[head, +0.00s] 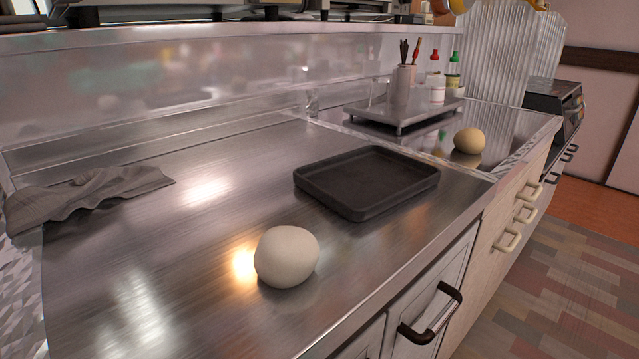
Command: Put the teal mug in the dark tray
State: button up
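The dark tray (368,211) lies flat on the steel counter near its front edge, right of the middle of the picture. It is rectangular with a low rim, and it is empty. No teal mug shows in the head view. My gripper does not show in this view either, so its opening and anything in it are hidden.
A pale round object (286,257) sits on the counter in front of the tray. A similar yellowish one (469,140) sits behind it. A grey cloth (85,192) lies at the left. A raised metal stand (408,110) holds bottles. The counter's middle left is clear.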

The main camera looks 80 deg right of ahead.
aim_at(410, 178)
jog(key=z, duration=0.15)
jog(key=k, duration=1)
jog(key=z, duration=0.55)
jog(key=i, duration=0.5)
